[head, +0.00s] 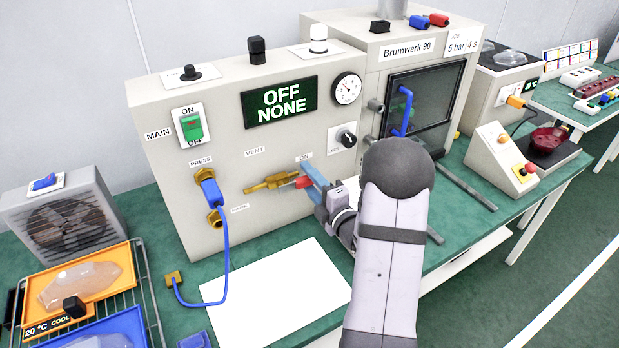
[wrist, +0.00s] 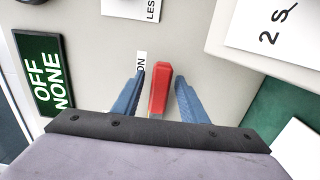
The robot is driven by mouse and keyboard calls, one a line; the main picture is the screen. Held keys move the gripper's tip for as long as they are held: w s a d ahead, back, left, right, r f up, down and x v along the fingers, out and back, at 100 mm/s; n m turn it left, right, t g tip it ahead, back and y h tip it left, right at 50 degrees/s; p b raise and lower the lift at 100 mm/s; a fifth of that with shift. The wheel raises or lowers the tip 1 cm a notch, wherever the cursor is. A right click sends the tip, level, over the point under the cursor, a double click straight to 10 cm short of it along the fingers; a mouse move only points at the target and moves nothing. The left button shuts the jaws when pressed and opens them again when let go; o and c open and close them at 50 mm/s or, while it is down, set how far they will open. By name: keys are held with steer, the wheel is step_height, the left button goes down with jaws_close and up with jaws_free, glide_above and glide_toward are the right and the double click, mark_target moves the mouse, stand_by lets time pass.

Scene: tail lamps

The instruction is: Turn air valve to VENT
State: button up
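The air valve (head: 270,183) is a brass fitting on the front of the beige cabinet, with a red lever (head: 304,182) at its right end. A VENT label (head: 255,152) is above the valve to the left, and an ON label (head: 303,157) is just above the lever. My gripper (head: 310,181) is at the lever, its blue fingers partly covering it. In the wrist view the red lever (wrist: 160,90) stands between the two fingers of my gripper (wrist: 159,84), with a gap on each side. The fingers are open.
A green display (head: 280,101) reads OFF NONE. A pressure gauge (head: 347,88) and black knob (head: 346,138) are above right of the valve. A blue hose (head: 227,250) hangs from the PRESS fitting to the left. A white sheet (head: 280,290) lies on the bench below.

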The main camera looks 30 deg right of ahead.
jaws_close()
